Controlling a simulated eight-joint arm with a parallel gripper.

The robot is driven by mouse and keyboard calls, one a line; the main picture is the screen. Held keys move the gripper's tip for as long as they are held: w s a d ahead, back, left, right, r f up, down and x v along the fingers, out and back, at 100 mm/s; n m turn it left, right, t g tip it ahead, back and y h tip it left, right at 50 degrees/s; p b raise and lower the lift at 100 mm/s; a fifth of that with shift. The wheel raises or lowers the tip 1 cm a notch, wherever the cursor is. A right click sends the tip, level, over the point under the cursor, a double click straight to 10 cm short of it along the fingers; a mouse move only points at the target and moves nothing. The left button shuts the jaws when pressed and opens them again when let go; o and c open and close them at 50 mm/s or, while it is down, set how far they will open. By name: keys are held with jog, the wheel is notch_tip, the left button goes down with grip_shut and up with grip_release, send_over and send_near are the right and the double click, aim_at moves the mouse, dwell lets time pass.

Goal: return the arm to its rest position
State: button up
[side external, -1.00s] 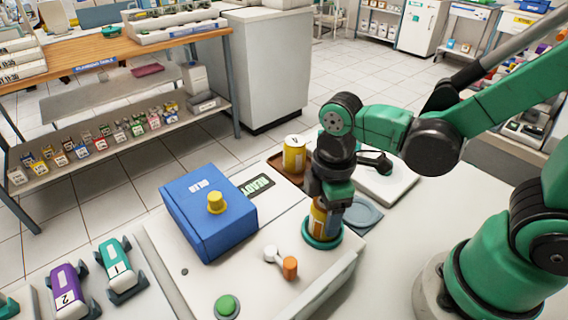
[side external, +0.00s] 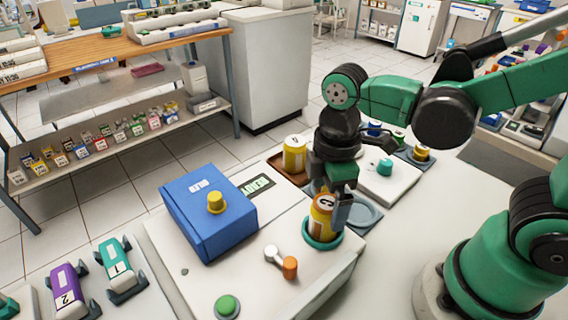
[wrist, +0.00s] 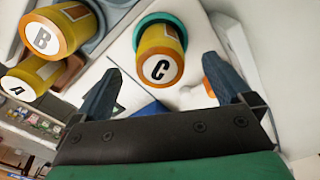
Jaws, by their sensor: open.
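My gripper (side external: 340,205) is open, and its two fingers also show apart in the wrist view (wrist: 163,72). A yellow-and-orange canister (side external: 321,222) stands upright in a teal ring on the white console (side external: 180,245). In the wrist view this canister (wrist: 160,57) has a "C" on its lid and lies beyond the gap between the fingers, clear of them. In the side view my gripper hangs just above and behind it, and one finger overlaps its right edge.
Another yellow canister (side external: 294,158) stands on a brown tray; the wrist view shows canisters marked B (wrist: 58,33) and A (wrist: 30,78). A blue box (side external: 200,235), an orange-tipped lever (side external: 289,267), a green button (side external: 227,306) and a grey round dish (side external: 367,211) are nearby.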

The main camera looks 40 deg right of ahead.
notch_tip(320, 180, up, 2)
jog(key=shift+r, duration=0.1)
jog(key=shift+w+d+r+m, duration=0.1)
jog(key=shift+d+m, duration=0.1)
jog(key=shift+m, duration=0.1)
jog(key=w+d+r+m+t, duration=0.3)
jog(key=d+m+t, duration=0.2)
jog(key=m, duration=0.6)
jog(key=shift+w+d+m+t, duration=0.15)
jog(key=shift+d+m+t, duration=0.2)
jog(key=shift+t, duration=0.75)
